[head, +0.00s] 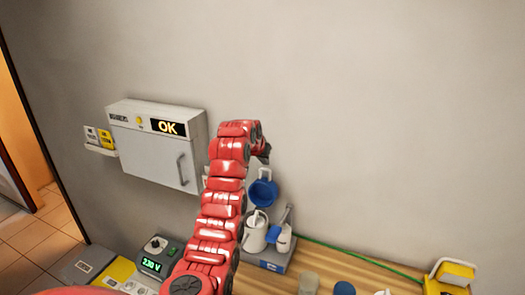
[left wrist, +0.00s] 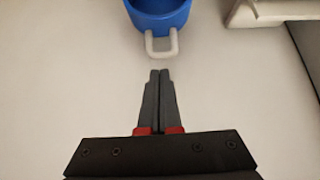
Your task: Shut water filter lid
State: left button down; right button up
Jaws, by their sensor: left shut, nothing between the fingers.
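A round blue part (head: 263,193), which looks like the water filter's lid, is against the wall above the worktop, over white jug-like parts (head: 256,234). In the left wrist view the blue part (left wrist: 160,14) shows at the top edge, with a pale loop handle (left wrist: 161,46) pointing at my fingers. My left gripper (head: 264,153) is above the blue part in the head view. Its fingertips (left wrist: 160,72) are shut together and empty, a little short of the loop, with a gap between. Whether the blue part is hinged cannot be seen. My right gripper is not in view.
A white wall cabinet (head: 150,150) with an OK display is left of my arm. A wooden worktop (head: 325,266) runs below, with cups (head: 309,283), a green cable (head: 350,253) and a yellow item (head: 449,276). The wall to the right is bare.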

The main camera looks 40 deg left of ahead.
pick_arm(q)
jog(key=p+x, duration=0.1)
jog(key=x, duration=0.2)
jog(key=shift+r, duration=0.1)
jog(key=shift+w+a+f+p, duration=0.1)
jog(key=shift+w+f+p, duration=0.25)
jog(key=shift+f, duration=0.1)
jog(key=shift+w+f, duration=0.15)
jog(key=shift+f, duration=0.05)
